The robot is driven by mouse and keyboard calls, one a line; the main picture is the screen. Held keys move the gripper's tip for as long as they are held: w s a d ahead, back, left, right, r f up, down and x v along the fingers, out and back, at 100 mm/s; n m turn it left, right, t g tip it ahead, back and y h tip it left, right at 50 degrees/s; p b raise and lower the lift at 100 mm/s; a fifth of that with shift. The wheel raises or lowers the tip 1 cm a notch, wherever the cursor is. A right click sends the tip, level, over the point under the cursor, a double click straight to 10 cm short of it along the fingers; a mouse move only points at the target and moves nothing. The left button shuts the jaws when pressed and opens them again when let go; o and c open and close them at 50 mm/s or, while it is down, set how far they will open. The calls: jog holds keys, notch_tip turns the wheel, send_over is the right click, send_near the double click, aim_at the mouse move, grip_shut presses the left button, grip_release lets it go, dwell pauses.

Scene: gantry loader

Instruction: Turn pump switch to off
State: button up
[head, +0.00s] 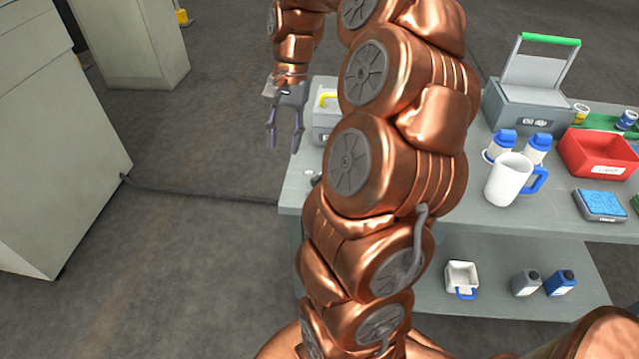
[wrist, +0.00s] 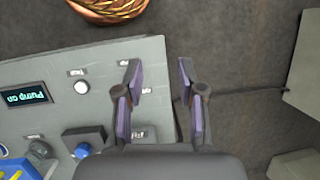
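The display (wrist: 24,98) in the wrist view reads "Pump on". It sits on a grey bench surface (wrist: 60,110) with small labels, a white round knob or button (wrist: 81,87) and a dark and blue fitting (wrist: 82,145). I cannot tell which part is the pump switch; my fingers may hide it. My gripper (wrist: 159,68) is open and empty, its left finger over the bench's edge area and its right finger over the floor. In the head view my gripper (head: 285,138) hangs fingers-down just left of the bench.
The bench (head: 470,215) holds a white mug (head: 510,180), a red bin (head: 600,155), a blue sponge (head: 601,204) and a grey box with a green handle (head: 530,105). Grey cabinets (head: 60,140) stand at left. The floor between is clear except for a dark cable (head: 200,193).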

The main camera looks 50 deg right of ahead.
aim_at(318, 176)
jog(key=s+d+f+m+y+b, duration=0.1)
jog(key=d+f+m+b, duration=0.1)
jog(key=d+f+m, duration=0.3)
jog(key=s+d+f+b, duration=0.1)
jog(key=d+f, duration=0.1)
jog(key=d, duration=0.4)
jog(key=shift+t, duration=0.3)
jog(key=shift+x, duration=3.8)
jog(key=shift+w+d+f, duration=0.1)
jog(key=shift+w+d, duration=0.05)
jog(key=shift+d, duration=0.05)
grip_shut()
